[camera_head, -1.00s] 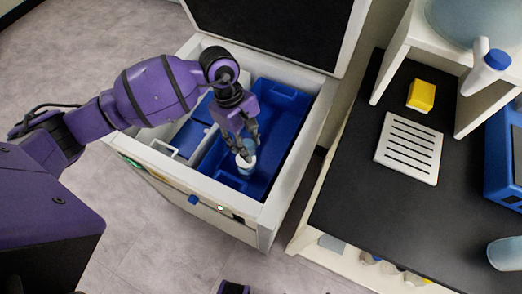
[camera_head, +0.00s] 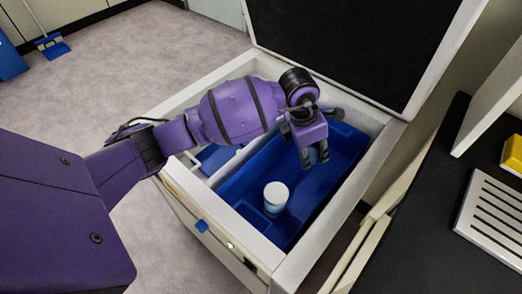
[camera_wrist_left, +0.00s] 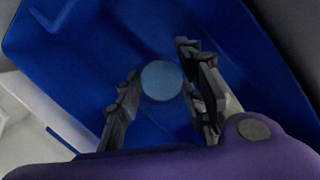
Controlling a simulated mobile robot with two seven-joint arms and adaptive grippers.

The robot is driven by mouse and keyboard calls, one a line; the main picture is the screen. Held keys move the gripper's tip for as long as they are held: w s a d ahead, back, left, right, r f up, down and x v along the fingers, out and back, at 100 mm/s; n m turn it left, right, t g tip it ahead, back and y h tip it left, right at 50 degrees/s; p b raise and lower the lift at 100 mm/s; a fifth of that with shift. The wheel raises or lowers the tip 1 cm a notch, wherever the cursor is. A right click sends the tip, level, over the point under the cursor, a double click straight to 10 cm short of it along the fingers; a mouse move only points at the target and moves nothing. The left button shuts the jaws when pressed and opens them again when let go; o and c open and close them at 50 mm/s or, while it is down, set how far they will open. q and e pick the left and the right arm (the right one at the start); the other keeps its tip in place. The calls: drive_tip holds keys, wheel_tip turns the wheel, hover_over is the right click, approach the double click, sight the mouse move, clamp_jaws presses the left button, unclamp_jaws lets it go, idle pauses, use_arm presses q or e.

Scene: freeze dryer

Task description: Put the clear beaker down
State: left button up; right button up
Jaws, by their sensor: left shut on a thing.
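My left gripper (camera_head: 316,160) is inside the open white chest, over the blue bin (camera_head: 243,181), with its fingers pointing down. It is shut on the clear beaker (camera_wrist_left: 161,81), which shows as a pale blue disc between the fingers in the left wrist view. In the head view the fingers mostly hide the beaker. I cannot tell whether its base touches the bin floor. My right gripper is not in view.
A white-topped container (camera_head: 275,195) stands in the bin, nearer the front than my gripper. The chest's raised lid (camera_head: 365,45) is behind. A black bench (camera_head: 425,240) at right carries a slotted white plate (camera_head: 495,220).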

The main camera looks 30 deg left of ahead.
use_arm(q)
wheel_tip(320, 180, down, 5)
drive_tip(key=shift+r+b, duration=0.2)
drive_tip(key=shift+b, duration=0.2)
wheel_tip(320, 180, down, 4)
drive_tip(key=shift+b, duration=0.45)
drive_tip(key=shift+r, duration=0.1)
drive_tip(key=o, duration=0.7)
drive_tip(key=shift+f, duration=0.2)
drive_tip(key=o, duration=0.5)
drive_tip(key=shift+r, duration=0.1)
